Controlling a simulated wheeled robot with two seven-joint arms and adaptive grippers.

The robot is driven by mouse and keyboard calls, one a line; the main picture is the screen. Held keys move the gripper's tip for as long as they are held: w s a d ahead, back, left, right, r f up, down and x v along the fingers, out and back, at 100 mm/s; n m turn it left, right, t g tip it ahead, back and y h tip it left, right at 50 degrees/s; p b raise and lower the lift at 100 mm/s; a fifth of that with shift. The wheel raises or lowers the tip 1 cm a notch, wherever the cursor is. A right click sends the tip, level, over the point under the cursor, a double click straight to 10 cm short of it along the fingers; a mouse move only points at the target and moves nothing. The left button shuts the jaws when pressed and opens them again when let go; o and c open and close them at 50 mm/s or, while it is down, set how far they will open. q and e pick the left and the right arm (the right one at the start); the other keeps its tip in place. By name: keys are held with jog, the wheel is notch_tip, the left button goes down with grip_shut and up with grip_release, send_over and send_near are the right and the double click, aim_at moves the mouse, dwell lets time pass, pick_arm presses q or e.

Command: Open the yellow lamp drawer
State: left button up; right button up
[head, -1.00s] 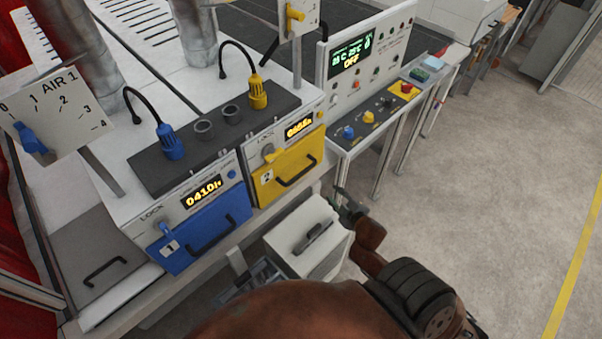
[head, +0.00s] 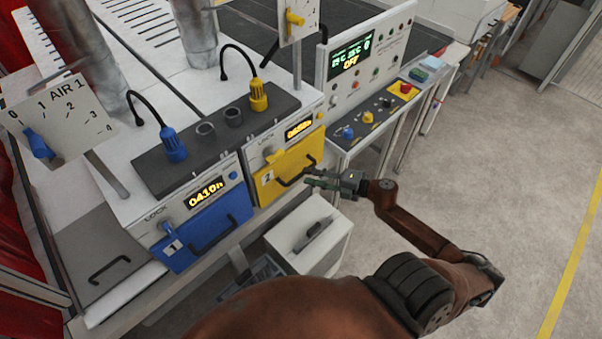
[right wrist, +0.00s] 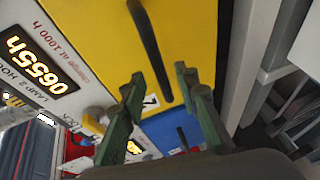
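The yellow lamp drawer (head: 273,185), marked 2, is shut in the white machine, right of the blue drawer. Its dark bar handle (head: 296,171) runs slantwise across the front. In the right wrist view, the yellow drawer (right wrist: 190,30) fills the upper middle. The dark handle (right wrist: 150,50) reaches down between the open green fingers (right wrist: 160,95), with gaps on both sides; I cannot tell its depth relative to the tips. My left gripper is out of view.
The blue drawer (head: 205,232), marked 1, is to the left. A yellow lock knob (head: 271,155) sits above the yellow drawer. A white cabinet (head: 300,230) stands below my right gripper. A control panel (head: 375,115) is to the right, with open floor beyond.

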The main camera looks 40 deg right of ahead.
aim_at(301, 174)
jog(key=shift+p+x, duration=0.4)
jog(key=shift+x, duration=1.65)
jog(key=shift+c, duration=0.4)
grip_shut()
